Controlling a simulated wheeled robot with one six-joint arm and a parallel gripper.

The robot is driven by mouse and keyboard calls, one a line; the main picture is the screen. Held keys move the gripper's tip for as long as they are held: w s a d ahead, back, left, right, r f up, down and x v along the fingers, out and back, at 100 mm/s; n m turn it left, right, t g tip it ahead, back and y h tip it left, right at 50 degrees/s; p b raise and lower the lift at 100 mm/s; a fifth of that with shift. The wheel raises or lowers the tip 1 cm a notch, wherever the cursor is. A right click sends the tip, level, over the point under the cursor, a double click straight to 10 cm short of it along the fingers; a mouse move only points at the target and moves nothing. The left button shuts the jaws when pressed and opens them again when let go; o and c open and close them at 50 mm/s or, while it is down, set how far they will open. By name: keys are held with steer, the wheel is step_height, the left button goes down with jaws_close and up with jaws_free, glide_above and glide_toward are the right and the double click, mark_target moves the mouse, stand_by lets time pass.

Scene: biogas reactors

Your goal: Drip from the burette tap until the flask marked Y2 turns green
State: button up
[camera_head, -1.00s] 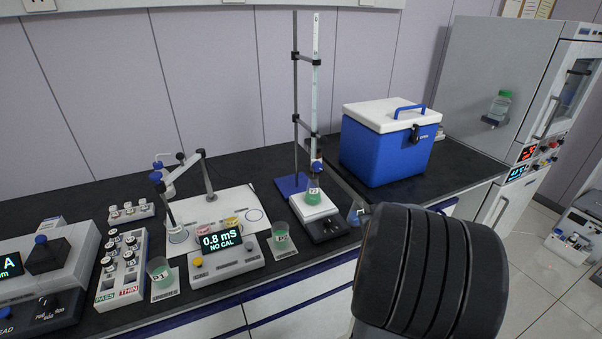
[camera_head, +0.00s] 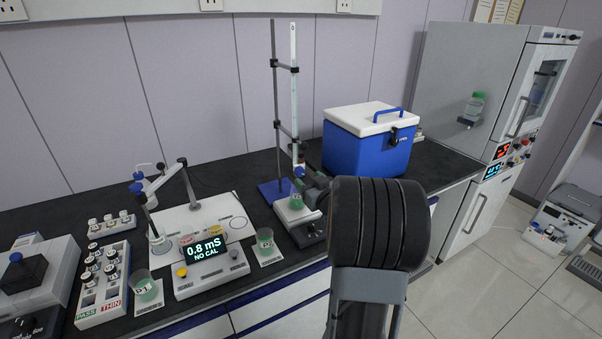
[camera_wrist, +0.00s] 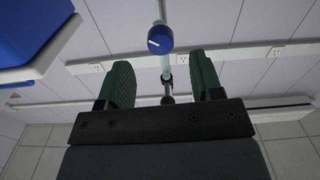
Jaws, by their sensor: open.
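The clear burette (camera_head: 294,85) stands upright on a rod stand with a blue base. Its tap, a round blue knob with a white mark (camera_wrist: 160,40), shows in the wrist view. My gripper (camera_wrist: 161,66) is open, with one green pad on each side of the line to the knob; the knob appears just beyond the fingertips, with no clear contact. In the head view my arm reaches in from the right, its end dark beside the lower burette. The flask (camera_head: 297,201) stands below on a stirrer (camera_head: 291,214); its liquid looks green. Its label is too small to read surely.
A blue cooler (camera_head: 350,150) with a white lid stands right of the burette, close to my arm. Left are two beakers of greenish liquid (camera_head: 143,286) (camera_head: 265,242), a meter reading 0.8 mS (camera_head: 207,250) and a vial rack (camera_head: 103,290).

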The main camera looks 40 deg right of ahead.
mark_target(301, 174)
steer(key=shift+w+d+p, duration=0.15)
steer(key=shift+w+d, duration=0.05)
steer(key=shift+w, duration=1.15)
steer(key=shift+w+d+p, duration=0.15)
steer(key=shift+w, duration=1.2)
steer(key=c, duration=0.9)
steer(key=shift+c, duration=0.2)
